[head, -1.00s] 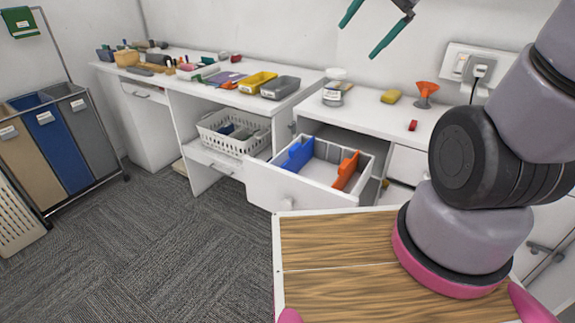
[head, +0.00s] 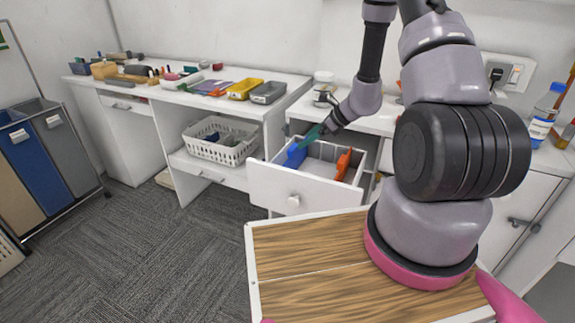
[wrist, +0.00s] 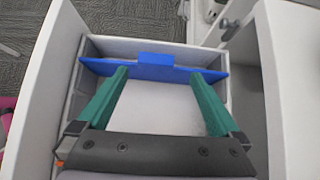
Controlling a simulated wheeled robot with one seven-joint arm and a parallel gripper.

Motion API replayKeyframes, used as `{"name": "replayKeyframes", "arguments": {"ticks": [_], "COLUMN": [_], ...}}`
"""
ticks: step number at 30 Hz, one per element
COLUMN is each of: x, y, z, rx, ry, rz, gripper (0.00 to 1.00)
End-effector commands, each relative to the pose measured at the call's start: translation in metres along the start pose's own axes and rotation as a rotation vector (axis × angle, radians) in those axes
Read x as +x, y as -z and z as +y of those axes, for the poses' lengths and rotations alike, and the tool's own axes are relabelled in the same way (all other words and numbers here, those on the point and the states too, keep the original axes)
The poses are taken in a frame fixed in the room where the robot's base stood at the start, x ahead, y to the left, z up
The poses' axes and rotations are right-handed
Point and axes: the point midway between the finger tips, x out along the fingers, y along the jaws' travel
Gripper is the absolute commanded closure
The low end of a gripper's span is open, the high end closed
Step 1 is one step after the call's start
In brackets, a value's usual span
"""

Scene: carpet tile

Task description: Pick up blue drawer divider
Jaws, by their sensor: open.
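The blue drawer divider (head: 295,155) stands across the left part of the open white drawer (head: 296,192). In the wrist view the divider (wrist: 155,69) spans the drawer's width and has a raised tab in the middle. My gripper (wrist: 165,76) is open, with its two green fingers pointing at the divider, one on each side of the tab. The fingertips overlap the divider's lower edge in that view; I cannot tell whether they touch it. In the head view my gripper (head: 312,138) is over the drawer, close to the divider and partly hidden by my wrist.
An orange divider (head: 343,164) stands at the drawer's right. The drawer walls are close around my fingers. A white basket (head: 219,152) sits on the shelf to the left. A yellow tray (head: 245,88) and a grey tray (head: 268,92) lie on the desk.

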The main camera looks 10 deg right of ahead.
Motion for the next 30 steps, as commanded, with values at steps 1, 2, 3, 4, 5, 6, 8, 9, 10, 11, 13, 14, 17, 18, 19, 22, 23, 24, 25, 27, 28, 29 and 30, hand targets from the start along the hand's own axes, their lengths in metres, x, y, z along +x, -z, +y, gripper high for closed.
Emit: {"name": "replayKeyframes", "arguments": {"ticks": [1, 2, 3, 4, 5, 6, 8, 9, 10, 11, 13, 14, 17, 18, 19, 22, 23, 24, 25, 27, 28, 29, 30], "x": [0.004, 0.007, 0.012, 0.016, 0.021, 0.028, 0.038, 0.044, 0.048, 0.051, 0.058, 0.059, 0.066, 0.071, 0.075, 0.091, 0.096, 0.101, 0.104, 0.110, 0.111, 0.112, 0.113], "y": [0.005, 0.006, 0.007, 0.007, 0.007, 0.007, 0.007, 0.008, 0.007, 0.007, 0.007, 0.007, 0.005, 0.005, 0.004, 0.002, 0.002, 0.003, 0.003, 0.003, 0.003, 0.003, 0.002], "z": [-0.001, -0.001, -0.001, -0.001, 0.000, 0.000, 0.000, 0.000, 0.000, -0.001, 0.000, 0.000, 0.001, 0.002, 0.002, 0.006, 0.006, 0.005, 0.005, 0.005, 0.004, 0.004, 0.004], "rx": [0.015, 0.021, 0.023, 0.024, 0.024, 0.023, 0.023, 0.022, 0.022, 0.022, 0.022, 0.022, 0.021, 0.021, 0.020, 0.020, 0.021, 0.021, 0.021, 0.021, 0.022, 0.022, 0.022], "ry": [0.003, 0.004, 0.004, 0.004, 0.003, 0.003, 0.004, 0.003, 0.004, 0.004, 0.004, 0.004, 0.004, 0.004, 0.003, 0.002, 0.003, 0.003, 0.003, 0.005, 0.005, 0.005, 0.006], "rz": [0.003, 0.004, 0.005, 0.005, 0.005, 0.005, 0.005, 0.006, 0.006, 0.005, 0.005, 0.005, 0.004, 0.004, 0.004, 0.005, 0.005, 0.004, 0.004, 0.004, 0.004, 0.004, 0.004], "gripper": [0.00, 0.00, 0.00, 0.00, 0.00, 0.00, 0.00, 0.00, 0.00, 0.00, 0.00, 0.00, 0.00, 0.00, 0.00, 0.00, 0.00, 0.00, 0.00, 0.00, 0.00, 0.00, 0.00]}}
